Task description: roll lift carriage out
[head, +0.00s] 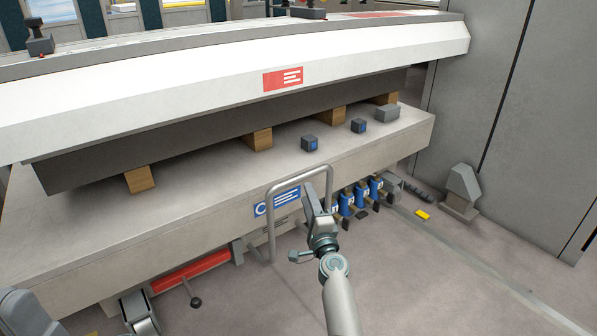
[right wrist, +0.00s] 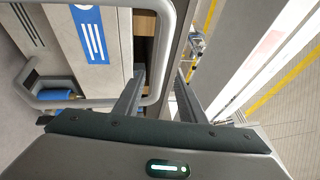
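The lift carriage stands under the grey table of the machine, mostly hidden by it. Its grey tube handle (head: 297,185) rises in front of the table edge; it also shows in the right wrist view (right wrist: 166,40). A red bar (head: 190,272) and a lever with a black knob (head: 195,302) show low at the left. My right gripper (head: 317,203) is at the handle's right post. In the right wrist view its two fingers (right wrist: 160,88) are apart, with the handle tube between or just beyond them and gaps visible. My left gripper is out of view.
A blue label (head: 277,202) marks the table front (head: 385,160). Several blue cylinders (head: 346,203) sit under the table right of the handle. A yellow block (head: 423,214) and grey floor bracket (head: 462,190) lie further right. The floor (head: 440,285) in front is clear.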

